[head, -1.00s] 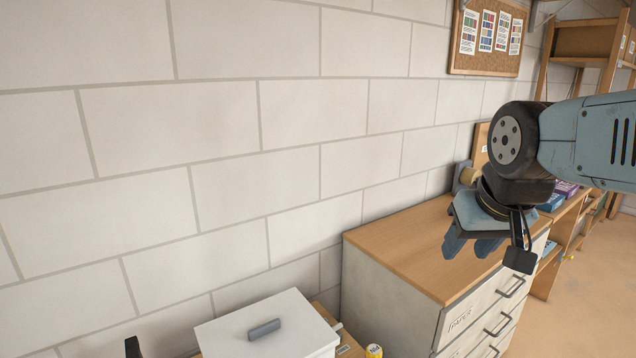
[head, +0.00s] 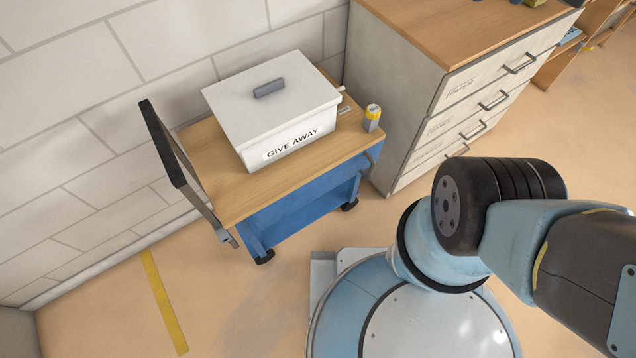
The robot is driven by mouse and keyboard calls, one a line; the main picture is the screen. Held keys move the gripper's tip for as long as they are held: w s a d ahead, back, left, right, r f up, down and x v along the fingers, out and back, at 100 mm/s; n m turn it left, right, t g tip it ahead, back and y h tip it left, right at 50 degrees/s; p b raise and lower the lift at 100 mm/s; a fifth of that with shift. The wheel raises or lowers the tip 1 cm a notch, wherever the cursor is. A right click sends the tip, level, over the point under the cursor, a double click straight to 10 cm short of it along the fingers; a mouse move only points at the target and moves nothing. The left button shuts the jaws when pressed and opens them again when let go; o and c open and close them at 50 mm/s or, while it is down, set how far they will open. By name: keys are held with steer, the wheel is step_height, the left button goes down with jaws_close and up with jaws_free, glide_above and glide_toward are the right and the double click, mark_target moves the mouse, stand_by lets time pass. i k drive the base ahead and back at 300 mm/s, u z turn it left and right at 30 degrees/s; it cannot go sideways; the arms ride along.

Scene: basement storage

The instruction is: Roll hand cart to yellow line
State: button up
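The hand cart (head: 295,222) stands by the block wall. It has a wooden top, a blue lower body, dark casters and an upright dark handle (head: 162,145) at its left end. The yellow line (head: 165,302) is a strip on the floor to the left of the cart, with bare floor between them. A white lidded box marked GIVE AWAY (head: 222,108) and a yellow-grey can (head: 372,118) stand on the cart top. Only small blue and dark bits, possibly my gripper (head: 535,3), show at the top edge; its fingers cannot be made out.
A drawer cabinet (head: 405,95) with a wooden top stands close to the right end of the cart. The block wall (head: 135,50) runs behind the cart. My base and arm are in front, at lower right. The floor (head: 95,310) around the yellow line is clear.

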mark_target(266, 205)
steer(key=z, duration=0.45)
steer(key=k, duration=1.35)
steer(key=u, duration=0.45)
steer(key=i, duration=1)
steer(key=z, duration=0.05)
